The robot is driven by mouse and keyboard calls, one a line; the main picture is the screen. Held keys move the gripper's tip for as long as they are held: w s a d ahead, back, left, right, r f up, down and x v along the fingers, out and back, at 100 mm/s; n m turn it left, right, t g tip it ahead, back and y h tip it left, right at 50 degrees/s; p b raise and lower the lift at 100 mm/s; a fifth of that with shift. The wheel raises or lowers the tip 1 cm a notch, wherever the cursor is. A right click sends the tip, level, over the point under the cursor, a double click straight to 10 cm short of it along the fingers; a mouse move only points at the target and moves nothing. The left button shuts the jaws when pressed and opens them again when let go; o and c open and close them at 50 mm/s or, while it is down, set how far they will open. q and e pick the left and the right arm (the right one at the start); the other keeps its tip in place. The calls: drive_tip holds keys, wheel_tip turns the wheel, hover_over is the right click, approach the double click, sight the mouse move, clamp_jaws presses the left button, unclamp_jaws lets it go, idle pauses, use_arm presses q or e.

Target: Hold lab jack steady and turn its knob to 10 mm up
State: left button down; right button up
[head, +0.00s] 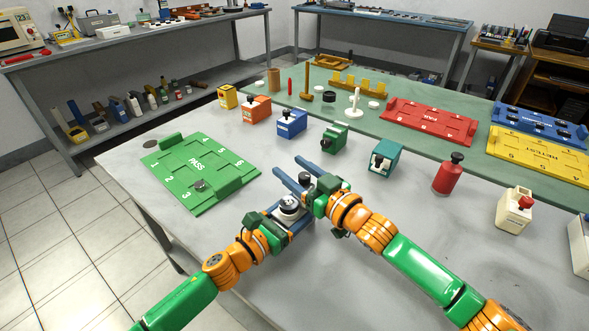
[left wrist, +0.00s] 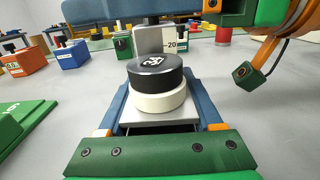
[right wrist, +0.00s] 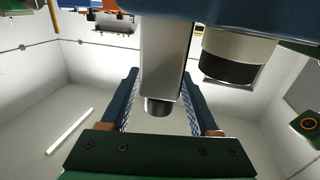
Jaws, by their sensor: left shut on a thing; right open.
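The lab jack shows in the left wrist view as a grey base plate (left wrist: 160,115) with an upright grey post (left wrist: 153,42) behind, marked "20". A white disc (left wrist: 157,103) topped by a black disc (left wrist: 155,72) stands before the post; they also show in the head view (head: 289,203). My left gripper (head: 287,213) is shut on the jack, blue fingers along both sides of its plate. My right gripper (head: 290,168) is open. In the right wrist view, the black knob (right wrist: 158,108) at the post's end lies between its spread fingers. The height reading cannot be made out.
A green PASS tray (head: 197,172) lies to the left. Small blue (head: 291,123), green (head: 334,138) and teal (head: 383,157) blocks stand behind the grippers. A red bottle (head: 448,177) and a white container (head: 513,208) stand right. The table's front right is mostly clear.

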clamp_jaws()
drive_tip(key=shift+a, duration=0.1)
drive_tip(key=shift+w+d+m+t+h, duration=0.1)
drive_tip(key=shift+d+m+t+h, duration=0.1)
drive_tip(key=shift+m+t+h, duration=0.55)
drive_tip(key=shift+w+d+m+t+h, duration=0.15)
drive_tip(key=shift+m+t+h, duration=0.15)
drive_tip(key=shift+m+h, duration=0.55)
drive_tip(key=shift+s+d+m+t+h, duration=0.15)
drive_tip(key=shift+m+t+h, duration=0.35)
drive_tip(key=shift+h, duration=0.6)
drive_tip(key=shift+w+d, duration=0.1)
drive_tip(key=shift+w, duration=0.05)
unclamp_jaws()
wheel_tip(320, 180, up, 10)
